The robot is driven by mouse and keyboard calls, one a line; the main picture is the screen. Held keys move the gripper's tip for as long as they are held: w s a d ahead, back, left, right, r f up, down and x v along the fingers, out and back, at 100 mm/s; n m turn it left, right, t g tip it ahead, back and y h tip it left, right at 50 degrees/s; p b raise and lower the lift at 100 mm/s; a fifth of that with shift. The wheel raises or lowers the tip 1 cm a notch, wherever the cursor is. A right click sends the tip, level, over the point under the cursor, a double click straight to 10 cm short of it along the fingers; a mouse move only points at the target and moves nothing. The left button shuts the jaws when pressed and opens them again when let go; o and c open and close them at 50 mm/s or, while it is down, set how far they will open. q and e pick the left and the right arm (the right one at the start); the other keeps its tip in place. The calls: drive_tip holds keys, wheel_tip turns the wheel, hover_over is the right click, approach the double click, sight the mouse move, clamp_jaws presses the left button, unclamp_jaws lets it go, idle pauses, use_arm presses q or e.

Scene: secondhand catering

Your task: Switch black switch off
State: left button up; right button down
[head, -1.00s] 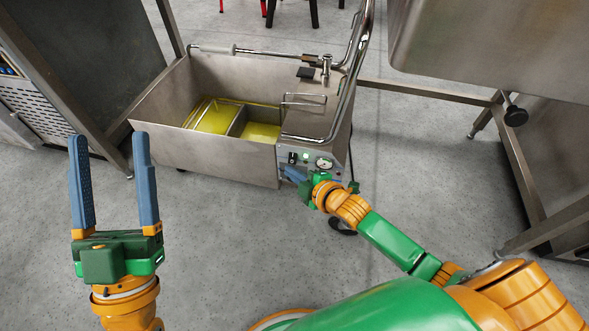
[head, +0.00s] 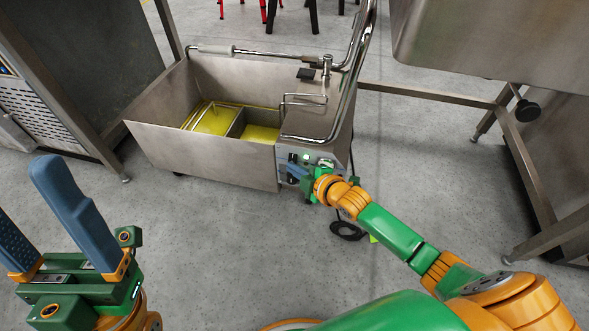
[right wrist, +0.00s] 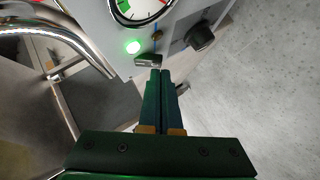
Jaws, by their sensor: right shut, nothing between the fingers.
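The black switch (right wrist: 148,60) is a small dark rocker on the control panel, close to a lit green lamp (right wrist: 133,47). In the head view the panel (head: 283,157) is on the front of the steel fryer (head: 200,150). My right gripper (right wrist: 160,72) is shut and empty, its fingertips right at the switch's edge; I cannot tell whether they touch it. In the head view the right gripper (head: 290,171) covers part of the panel. My left gripper (head: 22,190) is open and empty at the lower left, away from the fryer.
A round gauge (right wrist: 140,8) and a black knob (right wrist: 200,37) are near the switch. A chrome pipe (head: 345,100) rises beside the panel. Yellow oil (head: 215,121) fills the fryer basin. A steel table frame (head: 525,170) stands at right.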

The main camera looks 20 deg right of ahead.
drive_tip(key=shift+w+d+f+t+b, duration=0.15)
drive_tip(key=shift+f+t+b, duration=0.15)
drive_tip(key=shift+t, duration=0.1)
drive_tip(key=shift+r, duration=0.15)
drive_tip(key=shift+r+p, duration=0.65)
drive_tip(key=shift+p, duration=0.3)
